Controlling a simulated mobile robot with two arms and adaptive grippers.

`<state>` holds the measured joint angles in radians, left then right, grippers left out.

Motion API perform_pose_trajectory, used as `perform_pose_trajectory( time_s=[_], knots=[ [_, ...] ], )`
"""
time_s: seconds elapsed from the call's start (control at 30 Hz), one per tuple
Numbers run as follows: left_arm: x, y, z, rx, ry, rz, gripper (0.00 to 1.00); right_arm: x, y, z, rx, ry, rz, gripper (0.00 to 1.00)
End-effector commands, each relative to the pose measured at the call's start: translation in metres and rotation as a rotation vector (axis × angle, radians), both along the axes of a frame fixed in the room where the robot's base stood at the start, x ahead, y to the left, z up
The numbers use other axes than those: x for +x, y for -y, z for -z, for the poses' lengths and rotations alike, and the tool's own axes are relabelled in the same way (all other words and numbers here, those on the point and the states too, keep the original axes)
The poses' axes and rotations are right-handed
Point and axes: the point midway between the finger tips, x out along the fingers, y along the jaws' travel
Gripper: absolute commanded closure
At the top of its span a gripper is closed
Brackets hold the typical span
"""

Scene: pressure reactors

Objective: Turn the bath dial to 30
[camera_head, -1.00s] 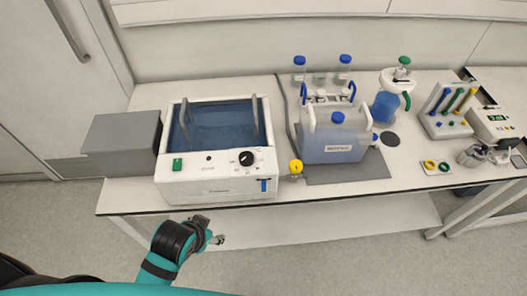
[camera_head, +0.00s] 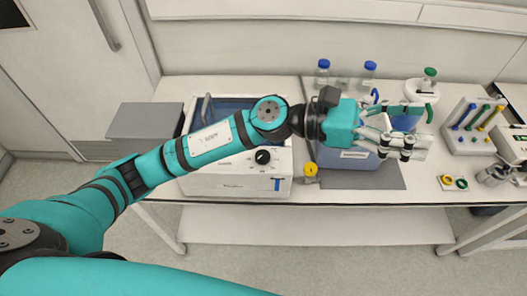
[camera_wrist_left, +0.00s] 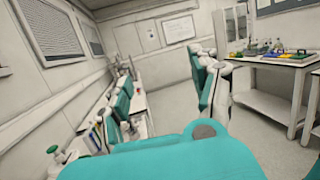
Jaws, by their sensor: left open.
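The water bath (camera_head: 225,187) is a white box on the bench with a blue-grey basin, partly hidden behind my left arm. Its black round dial (camera_head: 263,157) is on the front panel, visible just below my arm. The numbers around it are too small to read. My left gripper (camera_head: 425,128) is open and empty. It is well to the right of the dial, above the blue container, and points right. The dial does not show in the left wrist view, which looks out across the room. My right gripper is not in view.
A blue liquid container (camera_head: 345,162) with a grey mat (camera_head: 385,180) stands right of the bath, under my gripper. A yellow-capped item (camera_head: 310,170) stands between them. A grey box (camera_head: 140,122) is left of the bath. Blue-capped bottles (camera_head: 322,72) stand behind.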

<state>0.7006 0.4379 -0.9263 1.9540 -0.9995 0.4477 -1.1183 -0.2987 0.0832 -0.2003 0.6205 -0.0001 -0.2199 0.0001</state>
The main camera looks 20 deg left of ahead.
Motion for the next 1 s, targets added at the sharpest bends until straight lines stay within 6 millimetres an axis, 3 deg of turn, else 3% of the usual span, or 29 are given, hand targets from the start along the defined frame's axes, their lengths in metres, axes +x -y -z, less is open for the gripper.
perform_pose_trajectory(
  time_s=[0.07, 0.13, 0.2, 0.27, 0.4, 0.53, 0.63, 0.77, 1.0],
  knots=[
    [-0.011, 0.001, 0.036, 0.256, 0.327, 0.126, 0.37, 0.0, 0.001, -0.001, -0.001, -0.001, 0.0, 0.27],
    [-0.008, -0.017, 0.075, 0.485, 0.585, 0.252, 0.37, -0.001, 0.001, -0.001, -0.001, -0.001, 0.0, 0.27],
    [0.007, -0.052, 0.11, 0.717, 0.801, 0.387, 0.37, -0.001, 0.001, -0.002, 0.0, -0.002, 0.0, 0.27],
    [0.027, -0.091, 0.13, 0.909, 0.942, 0.504, 0.37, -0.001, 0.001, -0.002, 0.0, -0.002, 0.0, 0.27],
    [0.071, -0.187, 0.139, 1.276, 1.11, 0.747, 0.37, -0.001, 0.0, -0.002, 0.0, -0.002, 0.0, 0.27],
    [0.091, -0.243, 0.128, 1.465, 1.136, 0.888, 0.37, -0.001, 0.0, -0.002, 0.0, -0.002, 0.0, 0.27],
    [0.095, -0.26, 0.125, 1.516, 1.136, 0.931, 0.37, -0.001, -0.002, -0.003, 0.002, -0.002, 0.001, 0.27],
    [0.095, -0.262, 0.135, 1.522, 1.132, 0.943, 0.37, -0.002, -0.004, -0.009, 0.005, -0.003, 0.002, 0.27],
    [0.094, -0.262, 0.18, 1.519, 1.13, 0.943, 0.37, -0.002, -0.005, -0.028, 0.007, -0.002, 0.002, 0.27]
  ],
)
